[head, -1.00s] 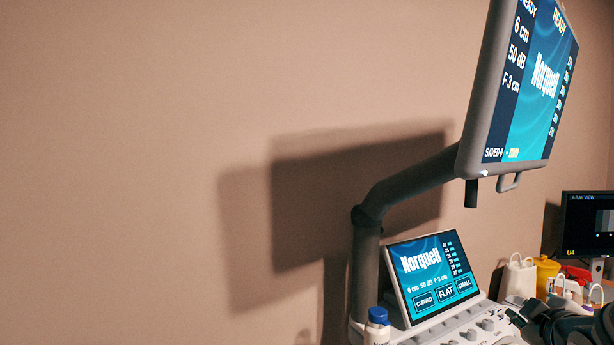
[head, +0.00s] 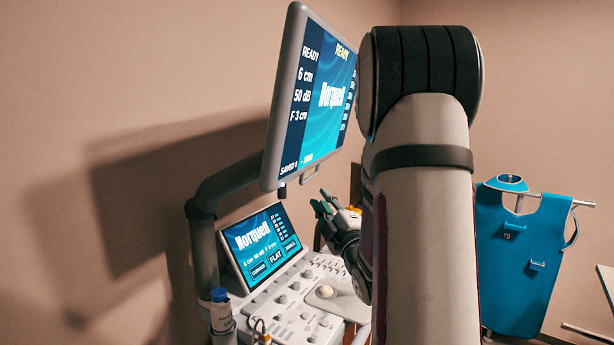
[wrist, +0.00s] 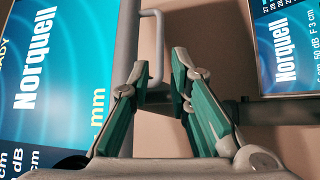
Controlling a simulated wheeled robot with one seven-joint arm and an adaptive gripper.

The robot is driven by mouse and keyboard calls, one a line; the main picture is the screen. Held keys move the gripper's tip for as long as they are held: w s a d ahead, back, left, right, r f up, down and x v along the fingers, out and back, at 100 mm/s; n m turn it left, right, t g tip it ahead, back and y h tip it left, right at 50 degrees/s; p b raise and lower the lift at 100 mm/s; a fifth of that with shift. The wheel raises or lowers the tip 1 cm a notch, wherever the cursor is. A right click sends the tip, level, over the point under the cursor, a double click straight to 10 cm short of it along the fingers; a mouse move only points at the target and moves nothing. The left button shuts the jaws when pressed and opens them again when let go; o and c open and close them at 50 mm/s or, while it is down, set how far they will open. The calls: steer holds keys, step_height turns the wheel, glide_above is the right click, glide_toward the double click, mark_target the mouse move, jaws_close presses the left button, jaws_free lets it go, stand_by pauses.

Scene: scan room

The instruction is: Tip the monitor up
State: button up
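The monitor (head: 318,95) hangs on a grey bent arm (head: 232,180) at the upper middle of the head view, its screen lit blue with "Norquell". A small grey loop handle (head: 309,176) sits under its lower edge. My gripper (head: 326,203) is just below and right of that handle, partly hidden by my own arm. In the wrist view the monitor's screen (wrist: 55,65) fills the left, and the handle (wrist: 157,45) shows just beyond my fingertips (wrist: 158,76). The green fingers are apart with nothing held between them. I cannot tell whether they touch the handle.
A smaller tilted touch panel (head: 265,245) stands below the monitor on the console (head: 300,318) with knobs and a trackball. A bottle with a blue cap (head: 220,308) stands at the console's left. A blue apron (head: 515,260) hangs at the right. The wall is close behind the monitor.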

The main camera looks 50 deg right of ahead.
mark_target(309, 179)
steer(key=p+x, duration=0.1)
steer(key=x, duration=1)
steer(key=shift+w+d+r+p, duration=0.1)
steer(key=shift+r+p, duration=0.05)
steer(key=shift+p, duration=0.2)
jaws_close()
